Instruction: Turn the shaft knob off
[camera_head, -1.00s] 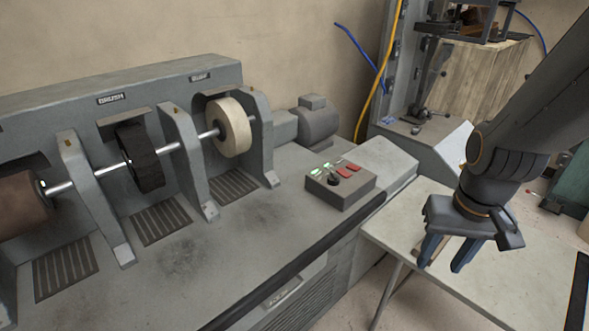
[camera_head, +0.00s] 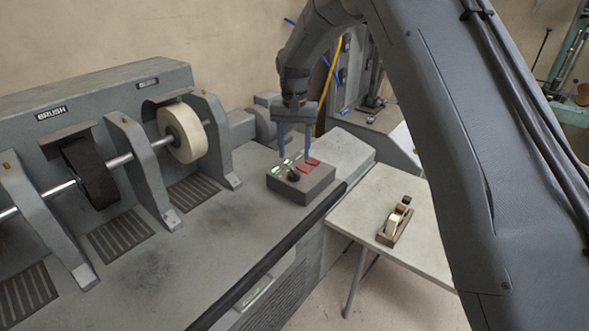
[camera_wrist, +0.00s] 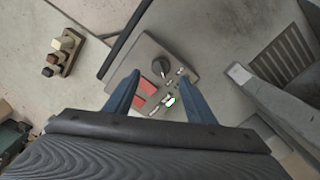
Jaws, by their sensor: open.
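The shaft knob (camera_head: 294,172) is a black round knob on top of a grey control box (camera_head: 312,187), beside red buttons and small green-lit indicators. It also shows in the wrist view (camera_wrist: 161,68), just beyond the fingertips. My gripper (camera_head: 295,153) hangs pointing down above the far side of the box, its two blue fingers apart and empty. In the wrist view my gripper (camera_wrist: 163,92) has its fingers on either side of the red buttons (camera_wrist: 150,90) and the lit indicators (camera_wrist: 170,101). The knob is not between the fingers.
The machine's shaft carries a black brush wheel (camera_head: 90,174) and a cream wheel (camera_head: 186,134) left of the box. A side table (camera_head: 365,207) holds a small wooden tool (camera_head: 396,222). My arm covers much of the right side. The bench in front of the box is clear.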

